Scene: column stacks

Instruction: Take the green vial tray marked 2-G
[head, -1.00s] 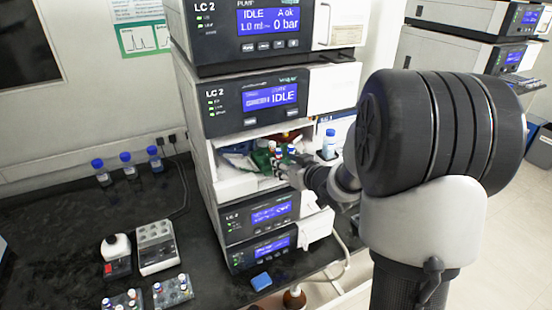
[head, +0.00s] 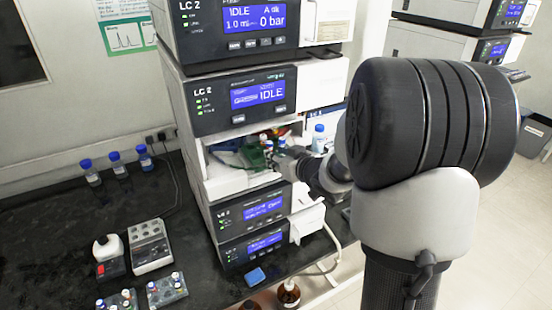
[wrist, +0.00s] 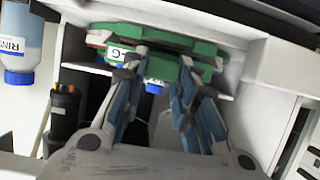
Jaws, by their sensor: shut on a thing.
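The green vial tray (head: 254,158) is in the open bay of the left instrument stack, with several coloured caps showing at its top. In the wrist view the green tray (wrist: 180,44) spans the top, and a white label ending in "-G" shows on its side; the first character is hidden by a finger. My gripper (wrist: 160,62) is shut on the tray's near side. In the head view my gripper (head: 277,164) reaches into the bay from the right, and my arm covers part of that side.
The bay (head: 225,187) has a white floor and side walls close around the tray. A blue-capped bottle (head: 318,138) stands right of the bay, near my wrist. Several vial racks (head: 167,290) and a grey block (head: 150,246) are on the black bench at left.

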